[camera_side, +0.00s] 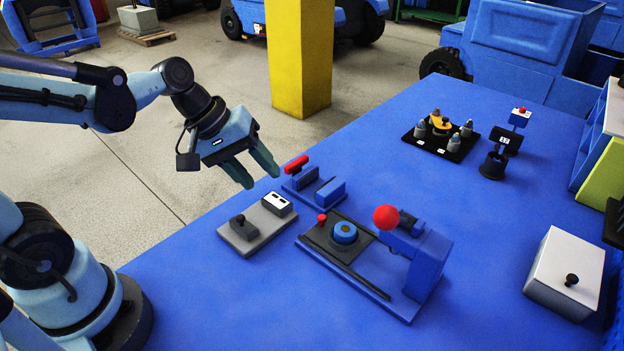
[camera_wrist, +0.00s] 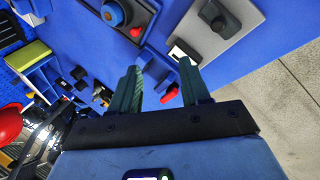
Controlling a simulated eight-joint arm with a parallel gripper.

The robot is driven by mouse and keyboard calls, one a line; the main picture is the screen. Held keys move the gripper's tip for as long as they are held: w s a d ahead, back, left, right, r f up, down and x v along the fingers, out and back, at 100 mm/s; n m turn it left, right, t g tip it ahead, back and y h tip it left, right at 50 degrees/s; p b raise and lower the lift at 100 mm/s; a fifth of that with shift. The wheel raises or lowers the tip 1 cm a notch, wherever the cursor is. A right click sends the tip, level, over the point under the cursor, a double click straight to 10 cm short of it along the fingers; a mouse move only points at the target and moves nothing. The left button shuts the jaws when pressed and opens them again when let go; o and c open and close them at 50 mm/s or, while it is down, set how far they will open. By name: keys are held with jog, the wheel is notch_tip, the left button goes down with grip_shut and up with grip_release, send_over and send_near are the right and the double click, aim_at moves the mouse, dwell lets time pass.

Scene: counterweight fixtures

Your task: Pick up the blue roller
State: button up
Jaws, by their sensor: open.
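A round blue piece with a dark centre (camera_side: 344,232) sits on a black plate of the middle fixture; it also shows at the top of the wrist view (camera_wrist: 113,14). A small blue block (camera_side: 330,192) stands on a blue base behind it. I cannot tell for sure which of the two is the blue roller. My gripper (camera_side: 260,178) is open and empty, above the table's left edge, left of both pieces and apart from them. In the wrist view its two fingers (camera_wrist: 160,68) point toward the fixtures, with a red piece (camera_wrist: 168,95) seen between them.
A grey plate with a black knob (camera_side: 243,226) lies left of the middle fixture. A red ball (camera_side: 386,217) on a blue stand rises at its right. Blue table (camera_side: 480,215) between is clear.

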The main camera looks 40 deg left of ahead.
jog(key=w+d+f+n+g+h, duration=0.1)
jog(key=w+d+n+h, duration=0.15)
jog(key=n, duration=0.35)
jog(key=n+g+h, duration=0.1)
jog(key=n+h, duration=0.5)
send_near(345, 234)
jog(key=shift+w+d+r, duration=0.15)
jog(key=shift+w+d, duration=0.35)
jog(key=shift+w, duration=0.1)
jog(key=shift+x, duration=2.85)
jog(key=shift+w+r, duration=0.1)
jog(key=shift+w, duration=0.05)
jog(key=shift+c, duration=0.4)
jog(key=c, duration=0.6)
jog(key=shift+r, duration=0.15)
